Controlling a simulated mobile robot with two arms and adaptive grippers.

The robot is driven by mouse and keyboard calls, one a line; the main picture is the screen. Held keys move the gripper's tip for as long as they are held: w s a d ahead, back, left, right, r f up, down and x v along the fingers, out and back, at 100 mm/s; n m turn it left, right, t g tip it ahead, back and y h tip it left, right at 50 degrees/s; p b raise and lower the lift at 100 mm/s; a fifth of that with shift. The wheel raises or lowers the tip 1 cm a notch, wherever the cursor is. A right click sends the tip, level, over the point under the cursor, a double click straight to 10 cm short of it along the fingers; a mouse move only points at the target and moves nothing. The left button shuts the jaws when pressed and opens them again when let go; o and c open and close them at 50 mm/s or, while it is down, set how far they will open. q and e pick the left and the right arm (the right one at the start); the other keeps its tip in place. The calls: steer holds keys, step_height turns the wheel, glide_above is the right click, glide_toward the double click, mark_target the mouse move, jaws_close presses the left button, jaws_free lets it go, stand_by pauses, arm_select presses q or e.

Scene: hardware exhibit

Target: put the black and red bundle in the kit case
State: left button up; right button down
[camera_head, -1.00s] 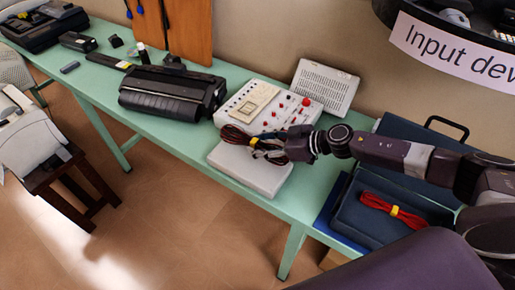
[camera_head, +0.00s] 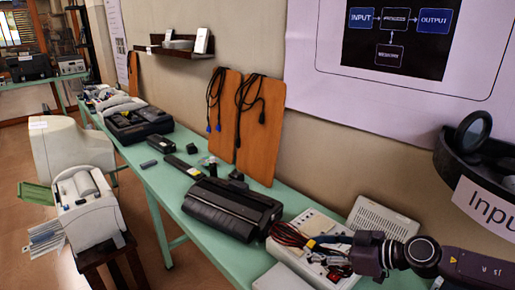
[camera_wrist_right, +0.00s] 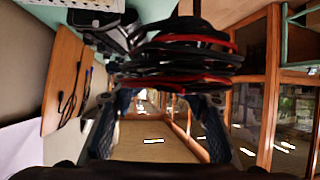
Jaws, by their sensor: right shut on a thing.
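The black and red bundle (camera_head: 288,234) is a coil of black and red cables. My right gripper (camera_head: 322,243) is shut on it and holds it in front of the white instrument with knobs (camera_head: 318,222). In the right wrist view, the bundle (camera_wrist_right: 190,62) lies across the tips of the fingers of my right gripper (camera_wrist_right: 160,97), its loops stacked. The dark blue kit case, seen earlier at the right, is out of the head view now, except perhaps a sliver at the bottom edge. My left gripper is not in view.
A green table (camera_head: 165,195) runs along the wall. A black machine (camera_head: 232,207) stands left of the bundle, a white flat box (camera_head: 280,279) below it and a grey vented box (camera_head: 382,218) behind. A dark round shelf (camera_head: 470,170) hangs at the right.

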steer(key=s+r+n+b, duration=0.1)
steer(key=s+b, duration=0.3)
steer(key=s, duration=1.3)
steer(key=shift+a+r+g+y, duration=0.15)
steer(key=shift+g+y, duration=0.15)
steer(key=s+a+r+n+g+y, duration=0.1)
steer(key=s+a+r+n+g, duration=0.1)
steer(key=a, duration=0.3)
steer(key=s+a+r+n+g+y, duration=0.1)
steer(key=a+r+n+g, duration=0.1)
steer(key=a, duration=0.3)
steer(key=shift+s+r, duration=0.3)
steer(key=shift+s, duration=0.1)
